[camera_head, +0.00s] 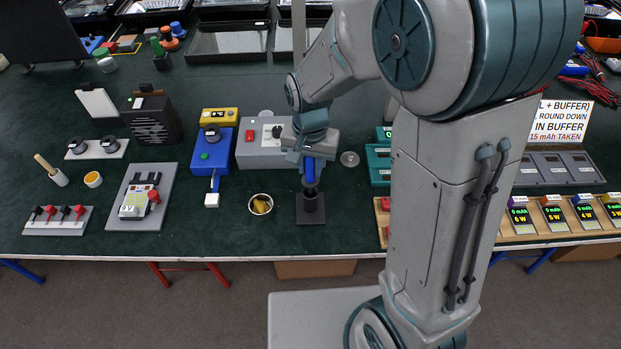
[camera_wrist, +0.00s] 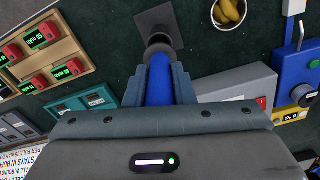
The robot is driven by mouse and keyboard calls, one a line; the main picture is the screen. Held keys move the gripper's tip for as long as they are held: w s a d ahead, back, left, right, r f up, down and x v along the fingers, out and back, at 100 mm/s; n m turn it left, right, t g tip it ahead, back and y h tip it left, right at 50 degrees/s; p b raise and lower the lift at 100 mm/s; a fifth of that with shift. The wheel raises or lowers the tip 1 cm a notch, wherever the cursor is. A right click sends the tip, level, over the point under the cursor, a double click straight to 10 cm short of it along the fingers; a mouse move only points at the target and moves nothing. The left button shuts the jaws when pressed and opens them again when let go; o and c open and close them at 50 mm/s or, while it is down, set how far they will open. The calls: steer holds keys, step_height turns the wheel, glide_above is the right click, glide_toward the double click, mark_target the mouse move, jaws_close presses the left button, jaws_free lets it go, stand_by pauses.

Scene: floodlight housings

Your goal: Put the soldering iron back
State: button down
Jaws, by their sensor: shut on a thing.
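The soldering iron has a blue handle (camera_head: 309,171) and stands about upright in the head view. My gripper (camera_head: 310,155) is shut on it from above; the blue handle also shows between the fingers in the wrist view (camera_wrist: 159,82). The iron's lower end is at the mouth of a dark stand (camera_head: 310,209) with a square base, which also shows in the wrist view (camera_wrist: 158,24). The tip is hidden, so I cannot tell how deep it sits.
A white cup with yellowish contents (camera_head: 260,204) stands just left of the stand. A grey box with a red switch (camera_head: 262,155) is behind it, and a blue-and-yellow unit (camera_head: 212,150) is further left. A small round metal lid (camera_head: 349,159) lies to the right.

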mark_target(310, 178)
steer(key=shift+f, duration=2.1)
steer(key=shift+f, duration=0.35)
steer(key=c, duration=1.2)
jaws_free()
steer(key=shift+r, duration=0.1)
steer(key=shift+c, duration=0.2)
